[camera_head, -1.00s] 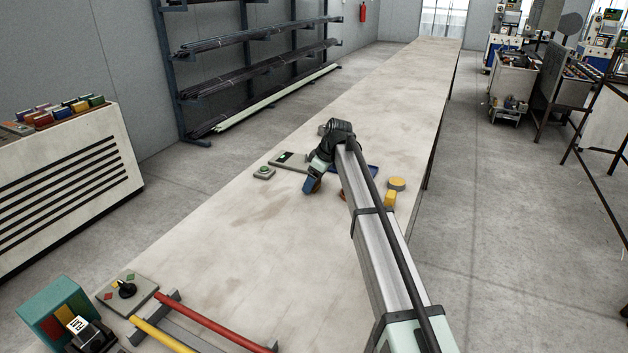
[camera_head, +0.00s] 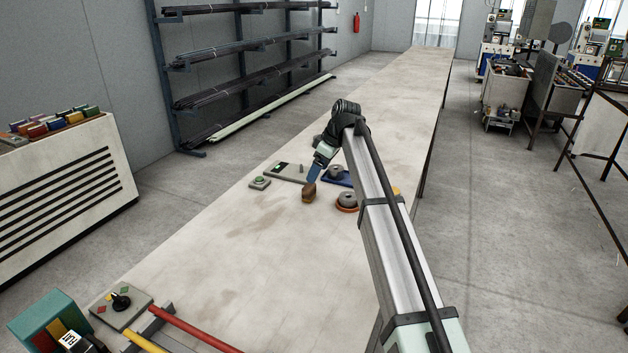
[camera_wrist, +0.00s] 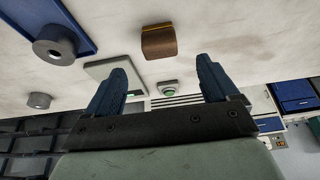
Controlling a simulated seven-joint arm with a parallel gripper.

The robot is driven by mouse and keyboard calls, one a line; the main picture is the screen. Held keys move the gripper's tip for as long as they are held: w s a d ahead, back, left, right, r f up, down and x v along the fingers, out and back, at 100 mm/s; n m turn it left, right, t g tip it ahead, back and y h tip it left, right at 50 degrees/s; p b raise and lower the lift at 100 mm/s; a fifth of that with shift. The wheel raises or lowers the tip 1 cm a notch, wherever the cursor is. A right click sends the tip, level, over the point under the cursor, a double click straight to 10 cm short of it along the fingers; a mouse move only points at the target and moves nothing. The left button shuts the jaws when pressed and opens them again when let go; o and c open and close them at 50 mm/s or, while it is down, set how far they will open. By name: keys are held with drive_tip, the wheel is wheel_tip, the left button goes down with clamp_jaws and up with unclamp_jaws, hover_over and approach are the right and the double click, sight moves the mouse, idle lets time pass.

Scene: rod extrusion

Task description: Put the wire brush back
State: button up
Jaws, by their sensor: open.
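A small brown block with a yellowish edge, which looks like the wire brush (camera_head: 308,194), rests on the long pale workbench (camera_head: 235,235). In the wrist view the brush (camera_wrist: 159,43) lies just beyond the fingertips, apart from them as far as I can tell. My gripper (camera_head: 312,178) points down at it, with blue fingers. In the wrist view my gripper (camera_wrist: 162,68) is open and empty, its fingers wide apart. The brush's bristles cannot be made out. A blue tray (camera_head: 338,179) lies right of my gripper, partly hidden by my arm.
A grey panel (camera_head: 288,173) and a small green-button box (camera_head: 259,183) stand left of my gripper. A round grey-and-red piece (camera_head: 347,202) sits to the right, beside my arm. Red and yellow bars (camera_head: 195,330) lie at the near end. The bench's left middle is clear.

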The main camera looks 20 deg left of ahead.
drive_tip(key=shift+v, duration=1.35)
drive_tip(key=shift+o, duration=1.2)
drive_tip(key=w+d+r+m+t, duration=0.1)
drive_tip(key=w+d+r, duration=0.2)
drive_tip(key=d, duration=0.4)
drive_tip(key=shift+w+d+r, duration=0.15)
drive_tip(key=shift+w+r, duration=0.1)
drive_tip(key=shift+r, duration=0.45)
drive_tip(key=s+d+r+g+h, duration=0.1)
drive_tip(key=d+r+h, duration=0.1)
drive_tip(key=d, duration=0.5)
drive_tip(key=s+d+r+h, duration=0.1)
drive_tip(key=s+d+h, duration=0.15)
drive_tip(key=d, duration=0.35)
drive_tip(key=shift+n, duration=0.5)
drive_tip(key=f, duration=0.6)
drive_tip(key=w+f, duration=0.1)
drive_tip(key=f, duration=0.2)
drive_tip(key=shift+d+f, duration=0.1)
drive_tip(key=shift+f, duration=0.25)
